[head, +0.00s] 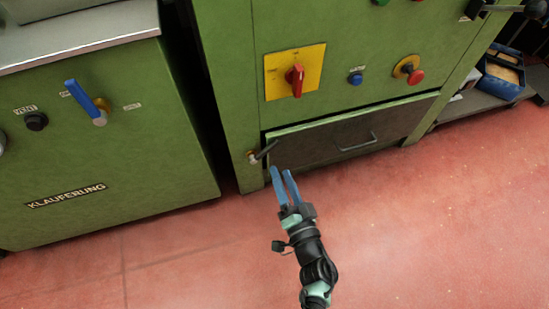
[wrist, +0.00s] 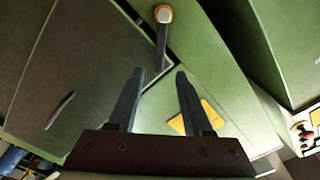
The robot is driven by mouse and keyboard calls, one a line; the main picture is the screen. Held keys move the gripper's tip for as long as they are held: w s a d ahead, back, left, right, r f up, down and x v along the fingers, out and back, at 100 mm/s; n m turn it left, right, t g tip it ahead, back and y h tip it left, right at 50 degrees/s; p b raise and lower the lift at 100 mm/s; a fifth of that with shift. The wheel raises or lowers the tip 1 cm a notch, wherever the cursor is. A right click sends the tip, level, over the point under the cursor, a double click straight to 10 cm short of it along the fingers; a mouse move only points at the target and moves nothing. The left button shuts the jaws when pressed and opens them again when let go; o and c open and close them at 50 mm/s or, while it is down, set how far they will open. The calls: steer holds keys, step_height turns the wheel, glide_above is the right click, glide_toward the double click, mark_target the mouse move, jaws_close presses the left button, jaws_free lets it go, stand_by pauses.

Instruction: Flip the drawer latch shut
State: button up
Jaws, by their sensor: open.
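The latch is a dark lever (head: 267,149) on a brass-coloured pivot (head: 252,157), mounted on the green frame left of the drawer. The lever slants up and right from the pivot, its free end by the drawer's upper left corner. The drawer (head: 320,147) has a dark front. My gripper (head: 280,169) is open and empty, its blue fingers pointing up at the latch from just below it. In the wrist view, the lever (wrist: 161,45) runs from its pivot (wrist: 163,13) toward the gap between my fingertips (wrist: 160,72). Whether a finger touches it I cannot tell.
The drawer handle (head: 357,143) sticks out to the right of the latch. Above the drawer are a yellow plate with a red rotary switch (head: 295,75), a blue button (head: 355,78) and a red button (head: 415,76). A green cabinet (head: 100,150) stands left. The red floor (head: 430,220) is clear.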

mark_target(272, 149)
steer(key=b+x, duration=0.3)
steer(key=x, duration=0.3)
steer(key=shift+w+a, duration=0.1)
steer(key=shift+w, duration=0.3)
jaws_close()
stand_by(1.0)
